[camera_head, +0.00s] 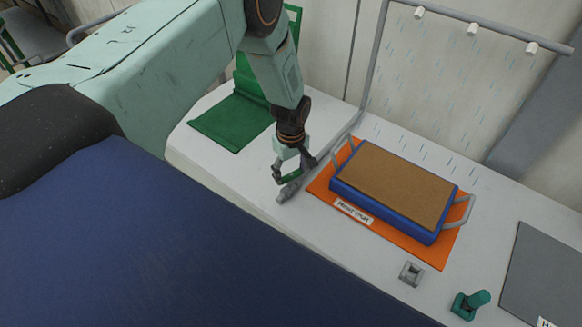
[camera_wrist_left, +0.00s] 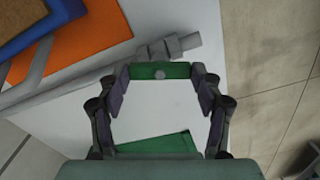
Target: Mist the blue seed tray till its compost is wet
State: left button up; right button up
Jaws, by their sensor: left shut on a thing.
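The blue seed tray (camera_head: 385,212), with a grey handle at each end, lies flat on an orange mat (camera_head: 425,250). Its compost (camera_head: 395,185) looks even light brown. A grey pipe (camera_head: 368,85) rises behind it to a boom with several white nozzles (camera_head: 472,29); thin blue streaks of spray show below them. My left gripper (camera_head: 288,176) is at the low end of the pipe, left of the tray. In the left wrist view its fingers are shut on a green valve lever (camera_wrist_left: 160,71) beside the grey valve body (camera_wrist_left: 168,47). My right gripper is not seen.
A green mat (camera_head: 232,122) lies at the left of the white bench, and a grey mat (camera_head: 545,270) at the right. A small grey block (camera_head: 411,273) and a teal fitting (camera_head: 470,304) stand near the front edge. The wall is close behind.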

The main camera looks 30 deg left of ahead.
aim_at(291, 175)
pick_arm(q)
jog(key=shift+n, duration=0.9)
jog(key=shift+p, duration=0.3)
jog(key=o, duration=1.2)
jog(key=shift+c, duration=0.2)
notch_tip(291, 175, up, 12)
notch_tip(291, 175, down, 12)
jog(key=shift+f, duration=0.1)
